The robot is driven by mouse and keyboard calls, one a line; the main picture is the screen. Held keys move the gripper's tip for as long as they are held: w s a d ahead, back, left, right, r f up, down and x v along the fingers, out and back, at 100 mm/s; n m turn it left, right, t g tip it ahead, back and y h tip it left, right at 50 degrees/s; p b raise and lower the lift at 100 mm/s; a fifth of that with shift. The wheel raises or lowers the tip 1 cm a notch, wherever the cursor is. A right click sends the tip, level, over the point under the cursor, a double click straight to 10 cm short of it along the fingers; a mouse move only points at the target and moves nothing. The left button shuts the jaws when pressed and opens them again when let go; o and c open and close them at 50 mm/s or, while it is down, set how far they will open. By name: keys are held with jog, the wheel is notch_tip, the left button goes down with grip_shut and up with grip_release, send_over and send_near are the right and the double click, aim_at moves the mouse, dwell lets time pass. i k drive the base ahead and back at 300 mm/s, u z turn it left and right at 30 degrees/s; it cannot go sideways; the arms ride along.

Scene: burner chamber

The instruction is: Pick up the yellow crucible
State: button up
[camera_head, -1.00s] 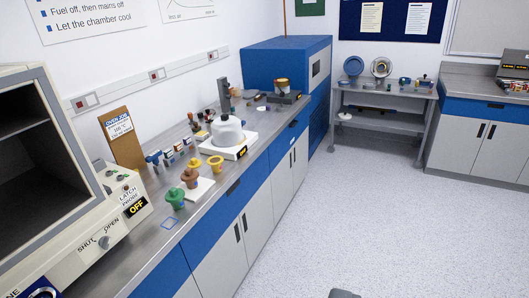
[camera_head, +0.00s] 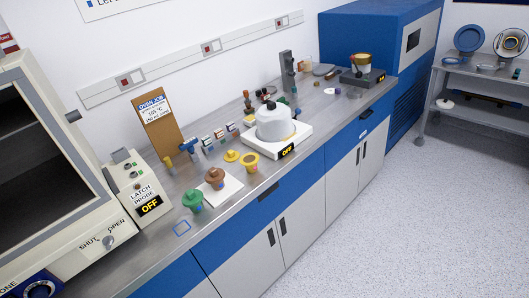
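A yellow crucible (camera_head: 250,162) stands on the grey worktop, its dark open mouth showing. A small yellow piece that looks like its lid (camera_head: 232,155) lies just to its left. A brown lidded crucible (camera_head: 215,178) stands on a white tile (camera_head: 229,190) left of and nearer than the yellow one. A green lidded crucible (camera_head: 193,200) stands nearer still, close to a blue outlined square (camera_head: 182,229) on the worktop. My gripper is not in view.
Small coloured items (camera_head: 207,143) line the wall side, near a clipboard (camera_head: 159,125). An oven (camera_head: 45,165) stands at left. The floor (camera_head: 400,220) is clear.

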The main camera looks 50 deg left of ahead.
aim_at(250, 160)
jog(key=u, duration=0.45)
jog(key=i, duration=1.2)
jog(key=u, duration=0.95)
jog(key=i, duration=0.45)
jog(key=u, duration=0.15)
jog(key=k, duration=0.85)
jog(key=u, duration=0.2)
jog(key=i, duration=0.85)
jog(key=z, duration=0.05)
